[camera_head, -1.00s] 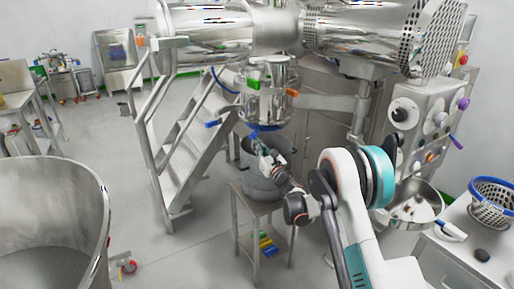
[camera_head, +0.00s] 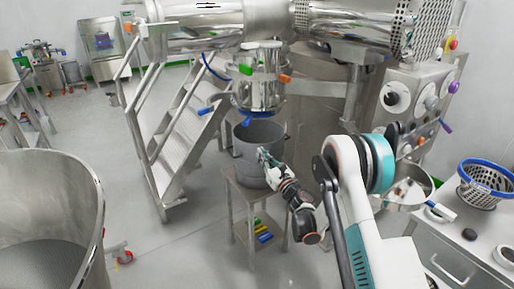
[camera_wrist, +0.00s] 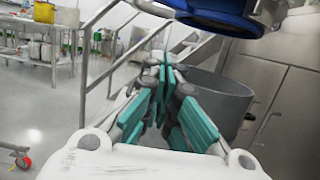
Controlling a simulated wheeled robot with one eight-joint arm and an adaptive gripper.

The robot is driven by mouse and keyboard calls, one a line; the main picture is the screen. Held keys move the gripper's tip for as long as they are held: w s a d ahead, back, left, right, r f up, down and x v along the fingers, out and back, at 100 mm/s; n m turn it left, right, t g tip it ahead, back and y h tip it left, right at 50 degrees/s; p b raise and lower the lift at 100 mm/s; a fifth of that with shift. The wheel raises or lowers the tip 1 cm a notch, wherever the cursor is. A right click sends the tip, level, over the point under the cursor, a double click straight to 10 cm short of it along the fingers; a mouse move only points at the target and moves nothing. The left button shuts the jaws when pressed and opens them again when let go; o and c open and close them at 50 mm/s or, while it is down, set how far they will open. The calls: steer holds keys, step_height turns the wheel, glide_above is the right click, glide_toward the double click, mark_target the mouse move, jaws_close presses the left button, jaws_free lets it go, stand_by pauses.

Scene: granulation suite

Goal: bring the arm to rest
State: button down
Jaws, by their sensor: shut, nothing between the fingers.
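My arm reaches forward from the lower right in the head view. My gripper (camera_head: 264,155) is at its end, in front of the grey bucket (camera_head: 250,150) on the small steel stand. In the wrist view my gripper (camera_wrist: 165,75) has its teal fingers drawn together with nothing between them. The bucket also shows in the wrist view (camera_wrist: 228,100), behind and to the right of the fingers. Whether the fingers touch the bucket I cannot tell.
The steel stand (camera_head: 243,192) holds coloured items on its lower shelf. A steel vessel (camera_head: 262,85) with a blue lower ring hangs above the bucket. Steel stairs (camera_head: 185,135) stand to the left. A large steel bowl (camera_head: 50,195) is at lower left. A counter with a blue-rimmed basket (camera_head: 484,190) is at right.

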steer(key=s+d+r+n+g+h, duration=0.15)
steer(key=s+r+n+g, duration=0.45)
steer(key=s+r+n, duration=1.15)
steer(key=s+d+f+n+g+h, duration=0.1)
steer(key=s+d+n+h, duration=0.2)
steer(key=s+d, duration=0.3)
steer(key=s+d+f+n+g+h, duration=0.1)
steer(key=s+d+n+h, duration=0.2)
steer(key=s, duration=1.2)
steer(key=s+d+f+n+g+h, duration=0.2)
steer(key=s+d+n+h, duration=0.2)
steer(key=s+d, duration=0.5)
steer(key=shift+s+n, duration=0.75)
steer(key=shift+n, duration=0.1)
